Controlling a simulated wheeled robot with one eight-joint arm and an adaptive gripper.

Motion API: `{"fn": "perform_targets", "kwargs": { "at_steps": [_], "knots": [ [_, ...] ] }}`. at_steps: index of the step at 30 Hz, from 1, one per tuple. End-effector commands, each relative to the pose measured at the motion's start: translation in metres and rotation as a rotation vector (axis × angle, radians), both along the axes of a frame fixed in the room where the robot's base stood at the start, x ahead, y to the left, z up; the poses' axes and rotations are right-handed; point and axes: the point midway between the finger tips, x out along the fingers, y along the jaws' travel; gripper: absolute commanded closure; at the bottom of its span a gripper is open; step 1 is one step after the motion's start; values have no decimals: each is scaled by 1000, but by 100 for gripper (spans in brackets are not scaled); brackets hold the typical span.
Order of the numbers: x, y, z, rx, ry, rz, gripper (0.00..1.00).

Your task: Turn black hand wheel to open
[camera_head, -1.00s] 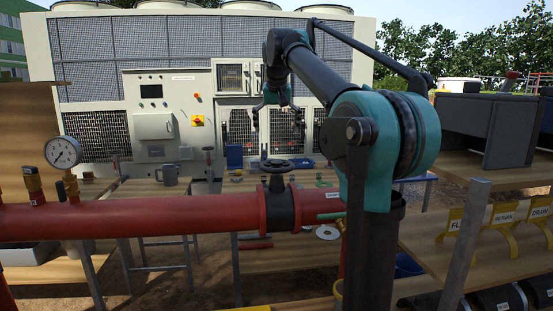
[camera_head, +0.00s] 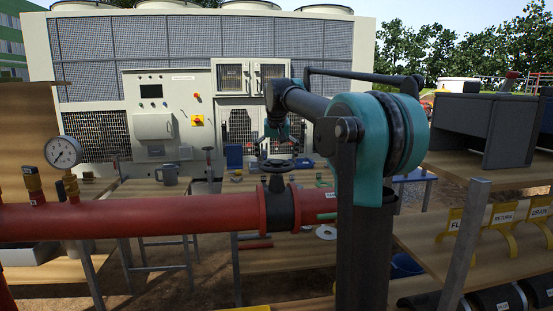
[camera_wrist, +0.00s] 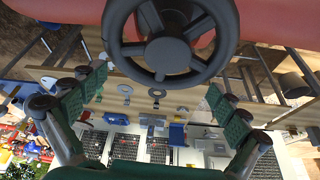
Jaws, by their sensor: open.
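The black hand wheel (camera_head: 277,165) sits on top of a black valve body (camera_head: 279,203) in the red pipe. In the wrist view the wheel (camera_wrist: 170,55) shows large at the top centre, with its spokes and hub facing the camera. My gripper (camera_head: 277,147) is just above the wheel in the head view, small and partly lost against the background. In the wrist view my gripper (camera_wrist: 155,100) is open, with one green-padded finger on each side and nothing between them. The wheel appears apart from both fingers.
The red pipe (camera_head: 130,217) runs across the front, with a pressure gauge (camera_head: 63,152) at left. A grey mug (camera_head: 168,174) stands on the table behind. A shelf (camera_head: 480,245) with yellow labelled brackets is at right. The chiller cabinet (camera_head: 160,115) stands behind.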

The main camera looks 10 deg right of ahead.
Motion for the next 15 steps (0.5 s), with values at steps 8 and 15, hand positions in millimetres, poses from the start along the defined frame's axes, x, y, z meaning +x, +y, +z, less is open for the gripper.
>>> {"fn": "perform_targets", "kwargs": {
  "at_steps": [8, 15],
  "knots": [
    [0, 0, 0, 0, 0, 0, 23],
    [0, 1, 0, 0, 1, 22, 37]
  ]
}}
